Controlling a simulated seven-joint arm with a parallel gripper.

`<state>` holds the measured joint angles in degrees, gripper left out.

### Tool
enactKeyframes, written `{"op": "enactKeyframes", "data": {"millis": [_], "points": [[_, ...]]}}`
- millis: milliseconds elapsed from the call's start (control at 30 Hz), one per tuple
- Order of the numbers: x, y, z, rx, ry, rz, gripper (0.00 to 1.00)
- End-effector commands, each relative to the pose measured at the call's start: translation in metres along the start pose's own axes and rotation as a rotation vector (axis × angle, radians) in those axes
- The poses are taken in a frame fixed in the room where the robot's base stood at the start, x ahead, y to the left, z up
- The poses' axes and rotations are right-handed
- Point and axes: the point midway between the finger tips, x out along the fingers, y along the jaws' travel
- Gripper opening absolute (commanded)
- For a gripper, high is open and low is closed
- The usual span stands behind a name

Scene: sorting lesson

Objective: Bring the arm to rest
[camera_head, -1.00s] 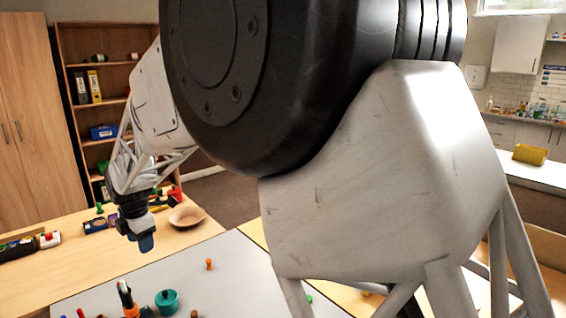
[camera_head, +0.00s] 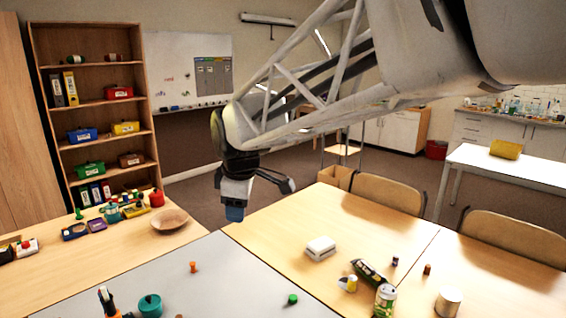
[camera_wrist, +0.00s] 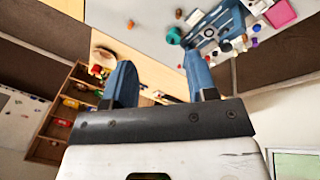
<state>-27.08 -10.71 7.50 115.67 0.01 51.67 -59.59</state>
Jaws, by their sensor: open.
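My gripper (camera_head: 235,212) hangs in the air above the far edge of the grey table (camera_head: 225,265), with its blue fingers pointing down. In the wrist view my gripper (camera_wrist: 158,85) shows two blue fingers set wide apart, with nothing between them. It touches nothing that I can see. My arm reaches across the upper right of the head view.
On the grey table stand a teal pot (camera_head: 150,306), an orange peg (camera_head: 193,267) and a green piece (camera_head: 293,299). A wooden bowl (camera_head: 170,220) sits on the left table.

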Motion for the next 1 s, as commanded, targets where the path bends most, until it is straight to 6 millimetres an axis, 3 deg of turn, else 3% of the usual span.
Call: {"op": "enactKeyframes", "data": {"millis": [100,500,1000], "points": [[-0.018,-0.011,0.035,0.126,0.001,0.023,0.52],[-0.064,-0.063,0.134,0.54,0.011,0.097,0.52],[-0.096,-0.152,0.231,1.054,0.049,0.197,0.52]]}}
